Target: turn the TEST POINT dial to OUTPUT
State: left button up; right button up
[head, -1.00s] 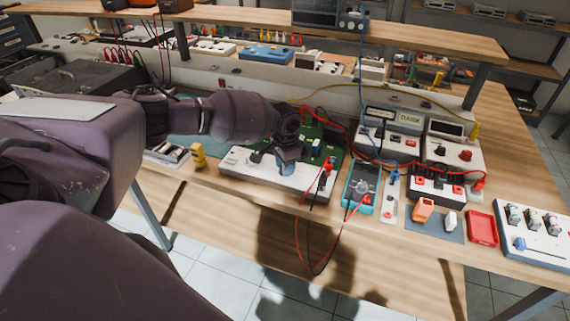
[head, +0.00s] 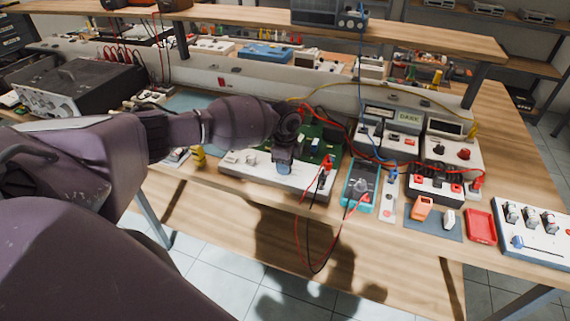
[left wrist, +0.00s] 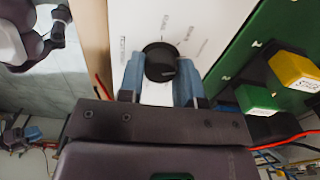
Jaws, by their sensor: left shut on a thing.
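The TEST POINT dial, a round black knob (left wrist: 160,62), sits on a white panel (left wrist: 150,20) with small printed labels around it. A pale mark shows on the knob, near its lower right in the left wrist view. The labels are too small and tilted to read surely. My left gripper (left wrist: 160,78) is shut on the knob, one blue fingertip on each side. In the head view my left gripper (head: 284,168) reaches down onto the white panel (head: 250,172) in front of a green circuit board (head: 318,150); the knob is hidden there.
Right of the panel are red and black leads (head: 325,170), a teal multimeter (head: 360,185) and a red tray (head: 481,227). Instruments stand behind. A yellow piece (head: 198,157) is left of the panel. In the left wrist view, green and yellow blocks (left wrist: 293,70) stand close beside the right finger.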

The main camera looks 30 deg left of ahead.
pick_arm(q)
jog(key=shift+m, duration=0.4)
pick_arm(e)
jog(key=shift+s+f, duration=0.2)
jog(key=shift+s, duration=0.25)
jog(key=shift+w+r, duration=0.1)
jog(key=shift+w, duration=0.1)
pick_arm(q)
jog(key=o, duration=0.9)
jog(key=shift+o, duration=0.2)
pick_arm(e)
jog(key=shift+w+r, duration=0.15)
jog(key=shift+w, duration=0.15)
pick_arm(q)
notch_tip(320, 180, up, 11)
jog(key=shift+p, duration=0.4)
pick_arm(e)
jog(key=shift+r, duration=0.45)
pick_arm(q)
jog(key=shift+f, duration=0.15)
pick_arm(e)
jog(key=shift+w, duration=0.1)
